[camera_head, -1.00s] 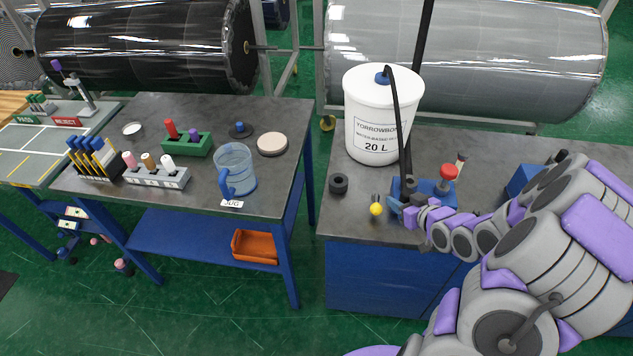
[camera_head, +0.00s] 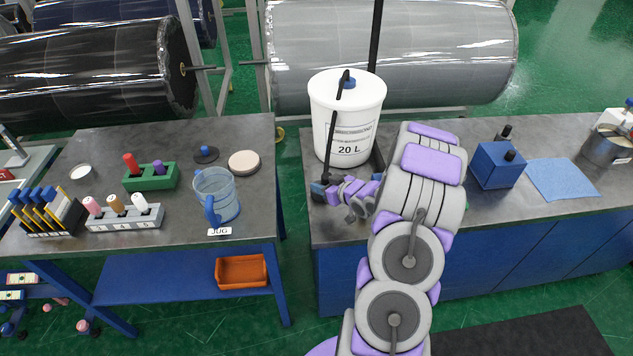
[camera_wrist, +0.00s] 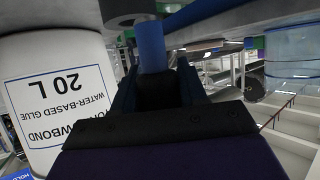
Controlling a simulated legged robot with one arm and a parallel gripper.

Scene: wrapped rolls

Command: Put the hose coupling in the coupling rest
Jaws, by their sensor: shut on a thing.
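My gripper (camera_head: 324,190) is low over the left end of the right bench, just in front of the white 20 L bucket (camera_head: 347,110). In the wrist view my gripper (camera_wrist: 157,88) is shut on the blue hose coupling (camera_wrist: 152,45). The black hose (camera_head: 331,145) runs from the bucket's blue cap down to my gripper. A dark round ring, apparently the coupling rest (camera_wrist: 118,12), shows at the top edge of the inverted wrist view, close to the coupling's free end. Whether they touch I cannot tell. My gripper and arm hide the ring in the head view.
A blue box (camera_head: 497,168) and blue cloth (camera_head: 562,178) lie right of my arm. Across a gap, the left table holds a jug (camera_head: 217,195), a green block (camera_head: 151,178) and a marker rack (camera_head: 125,218). My arm covers the bench middle.

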